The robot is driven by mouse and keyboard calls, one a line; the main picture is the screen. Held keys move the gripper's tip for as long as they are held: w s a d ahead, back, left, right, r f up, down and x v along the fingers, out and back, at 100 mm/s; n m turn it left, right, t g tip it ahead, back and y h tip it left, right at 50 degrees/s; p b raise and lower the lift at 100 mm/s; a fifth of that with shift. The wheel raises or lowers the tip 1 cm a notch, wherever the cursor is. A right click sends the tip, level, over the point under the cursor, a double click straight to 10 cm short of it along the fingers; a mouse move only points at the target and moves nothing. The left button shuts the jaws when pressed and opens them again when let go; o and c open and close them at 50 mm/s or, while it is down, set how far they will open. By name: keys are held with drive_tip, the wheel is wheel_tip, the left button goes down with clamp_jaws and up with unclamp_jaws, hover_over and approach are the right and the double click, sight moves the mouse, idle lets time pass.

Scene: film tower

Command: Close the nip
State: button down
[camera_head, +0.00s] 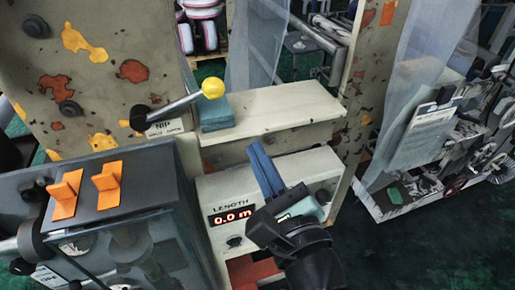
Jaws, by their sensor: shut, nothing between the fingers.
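The nip lever (180,106) is a grey rod with a yellow ball knob (213,88) at its end. It sticks out to the right and slightly up from a dark pivot on the spotted machine panel. A label (166,128) reading "NIP" sits just below the pivot. My gripper (256,148) has blue fingers that are shut and empty. It is in front of the length box, below and to the right of the yellow knob, apart from it.
The length box (205,188) reads 0.0 m. A beige ledge (285,105) with a teal block (215,113) lies behind my gripper. A dark cabinet with orange switches (107,181) stands at left. Clear plastic film hangs behind; dark floor is open at lower right.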

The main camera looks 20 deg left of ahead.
drive_tip(key=w+a+r+p, duration=0.3)
drive_tip(key=w+a+p, duration=0.1)
drive_tip(key=w+a, duration=0.1)
drive_tip(key=shift+a+r, duration=0.35)
drive_tip(key=shift+a, duration=0.25)
drive_tip(key=shift+w+r, duration=0.1)
